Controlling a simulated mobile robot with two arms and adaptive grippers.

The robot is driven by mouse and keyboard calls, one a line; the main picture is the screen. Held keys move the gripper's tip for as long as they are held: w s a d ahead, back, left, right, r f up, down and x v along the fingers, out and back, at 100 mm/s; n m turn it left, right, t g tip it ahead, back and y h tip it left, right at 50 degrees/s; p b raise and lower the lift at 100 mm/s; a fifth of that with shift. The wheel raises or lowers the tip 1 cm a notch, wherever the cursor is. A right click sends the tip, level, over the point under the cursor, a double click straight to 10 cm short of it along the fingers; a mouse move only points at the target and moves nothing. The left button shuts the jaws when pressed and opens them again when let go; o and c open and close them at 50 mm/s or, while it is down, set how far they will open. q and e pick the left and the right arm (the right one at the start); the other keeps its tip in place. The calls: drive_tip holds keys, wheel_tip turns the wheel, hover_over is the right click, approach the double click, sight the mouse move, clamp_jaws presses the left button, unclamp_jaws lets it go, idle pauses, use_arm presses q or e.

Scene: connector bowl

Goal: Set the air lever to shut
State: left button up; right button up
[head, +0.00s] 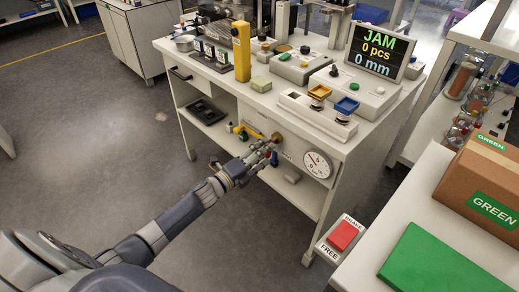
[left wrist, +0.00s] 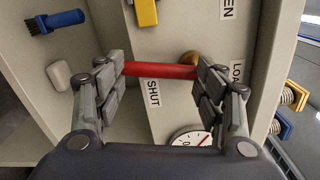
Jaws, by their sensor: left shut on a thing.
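The air lever (left wrist: 160,70) is a red bar on the front panel of the workbench, with a brass knob (left wrist: 190,58) by its right part in the left wrist view. My left gripper (left wrist: 161,80) is shut on the lever, with the red bar running between its two finger pads. The SHUT label (left wrist: 153,93) lies just below the bar there, and the OPEN label (left wrist: 227,8) is farther off at the top. In the head view my left gripper (head: 268,153) is at the bench front and mostly hides the lever. My right gripper is not in view.
A round gauge (head: 317,164) sits on the panel to the right of my gripper. The bench (head: 205,85) carries a yellow post (head: 241,50) and a screen (head: 375,50) reading JAM. A red brake button (head: 343,235) is at lower right. Floor to the left is clear.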

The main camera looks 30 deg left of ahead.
use_arm(q)
drive_tip(key=shift+w+d+r+n+p, duration=0.1)
drive_tip(key=shift+d+r+n+p, duration=0.15)
drive_tip(key=shift+n, duration=0.4)
drive_tip(key=shift+w+d+r+n+p, duration=0.1)
drive_tip(key=shift+r+n+p, duration=0.1)
drive_tip(key=shift+n, duration=0.45)
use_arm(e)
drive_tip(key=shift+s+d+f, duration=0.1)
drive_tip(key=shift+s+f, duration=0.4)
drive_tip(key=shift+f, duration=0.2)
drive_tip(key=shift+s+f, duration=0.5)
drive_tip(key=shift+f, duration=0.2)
use_arm(q)
drive_tip(key=o, duration=1.5)
drive_tip(key=shift+o, duration=1.6)
drive_tip(key=shift+w+d+f, duration=0.1)
drive_tip(key=shift+w+f, duration=0.1)
drive_tip(key=shift+o, duration=0.2)
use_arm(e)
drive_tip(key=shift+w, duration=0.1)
